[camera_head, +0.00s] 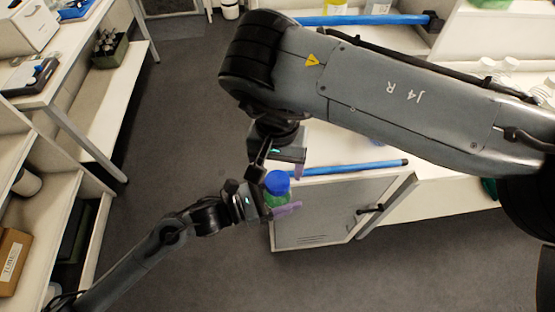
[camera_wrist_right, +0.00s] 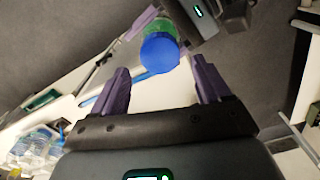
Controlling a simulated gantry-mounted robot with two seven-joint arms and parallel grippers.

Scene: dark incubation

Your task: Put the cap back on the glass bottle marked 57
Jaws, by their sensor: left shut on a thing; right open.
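A small glass bottle (camera_head: 277,200) with green contents is in my left gripper (camera_head: 275,207), whose purple fingers are closed on its body. A blue cap (camera_head: 278,183) sits on top of the bottle; I cannot tell whether it is screwed tight. No number is readable. My right gripper (camera_head: 290,160) is just above the cap, partly hidden by its own arm. In the right wrist view, its purple fingers (camera_wrist_right: 160,66) are open, with the blue cap (camera_wrist_right: 160,53) between and beyond the tips, not visibly touched. The green bottle (camera_wrist_right: 163,27) and my left gripper (camera_wrist_right: 200,15) show behind it.
A white cabinet with an open grey door (camera_head: 325,215) and a blue bar (camera_head: 345,167) lies just right of the bottle. Clear bottles (camera_head: 500,68) stand on the right counter. White shelving (camera_head: 50,190) and a bench are at left. Dark floor (camera_head: 190,130) between is clear.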

